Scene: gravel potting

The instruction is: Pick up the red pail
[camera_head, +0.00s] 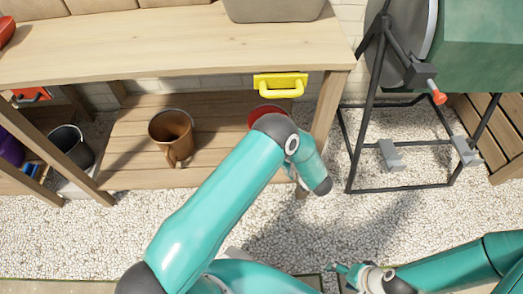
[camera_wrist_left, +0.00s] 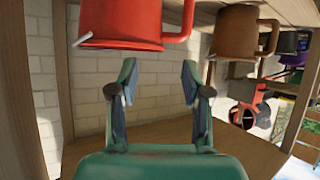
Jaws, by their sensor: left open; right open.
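The red pail (camera_head: 264,111) stands on the low shelf under the bench, mostly hidden behind my left arm in the head view. In the left wrist view, which looks upside down, the red pail (camera_wrist_left: 120,22) fills the top, with its handle to the right. My left gripper (camera_wrist_left: 158,78) is open and empty, with its fingers spread just short of the pail in that picture. In the head view the left fingers are hard to make out behind my arm. My right gripper (camera_head: 345,270) is open and empty, low over the gravel.
A brown pail (camera_head: 171,134) stands left of the red pail on the shelf (camera_head: 125,165). A yellow handled object (camera_head: 280,85) is at the bench's front edge. A bench leg (camera_head: 325,105) is close on the right. A dark bucket (camera_head: 70,147) stands far left. Gravel lies in front.

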